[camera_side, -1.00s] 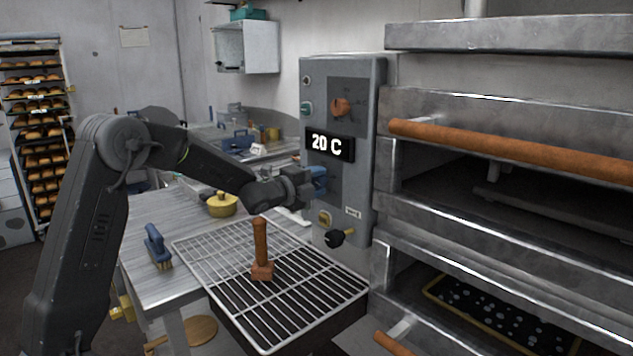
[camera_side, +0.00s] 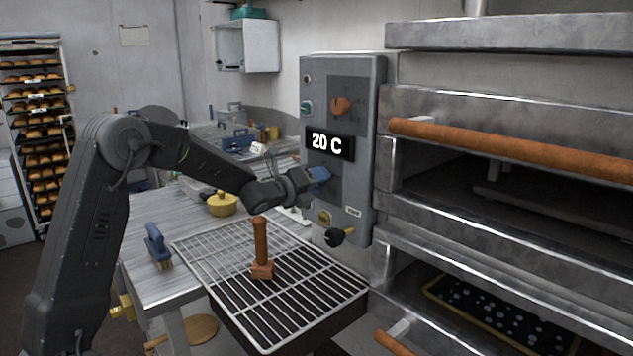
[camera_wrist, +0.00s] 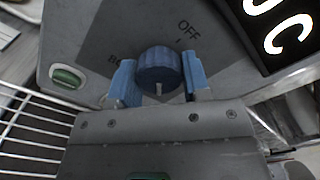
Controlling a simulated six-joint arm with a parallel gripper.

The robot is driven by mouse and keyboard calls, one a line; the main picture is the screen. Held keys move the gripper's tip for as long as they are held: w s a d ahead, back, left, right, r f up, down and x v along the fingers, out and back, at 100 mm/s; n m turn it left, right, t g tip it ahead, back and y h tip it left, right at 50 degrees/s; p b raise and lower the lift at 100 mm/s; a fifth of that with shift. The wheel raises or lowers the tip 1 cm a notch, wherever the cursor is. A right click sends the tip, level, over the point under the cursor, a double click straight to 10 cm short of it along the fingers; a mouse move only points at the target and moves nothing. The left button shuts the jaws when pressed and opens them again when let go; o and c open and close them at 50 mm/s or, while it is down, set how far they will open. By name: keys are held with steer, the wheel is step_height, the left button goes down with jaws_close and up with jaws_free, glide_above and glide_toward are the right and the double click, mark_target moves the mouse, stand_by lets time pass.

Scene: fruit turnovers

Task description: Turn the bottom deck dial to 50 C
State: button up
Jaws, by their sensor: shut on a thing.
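The blue dial (camera_wrist: 158,68) sits on the grey control panel (camera_side: 360,75), with "OFF" printed beside it and a partly hidden label starting "BO". The display (camera_side: 331,145) above it reads "20 C". My gripper (camera_side: 316,180) is at the panel just below the display. In the wrist view, the blue finger pads of my gripper (camera_wrist: 158,82) stand on either side of the dial and are shut on it. In the side view, the dial is mostly hidden by my gripper.
An orange dial (camera_side: 340,107) is higher on the panel, and a black knob (camera_side: 336,239) is lower. A wire rack (camera_side: 200,243) with a wooden-handled tool (camera_side: 260,245) lies below my arm. Oven decks with a wooden handle bar (camera_side: 510,150) stand at right.

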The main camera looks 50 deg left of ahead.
stand_by(0.4)
steer(key=o, duration=0.9)
steer(key=shift+s, duration=0.1)
steer(key=s, duration=1.3)
steer(key=shift+s, duration=0.35)
steer(key=shift+d, duration=0.1)
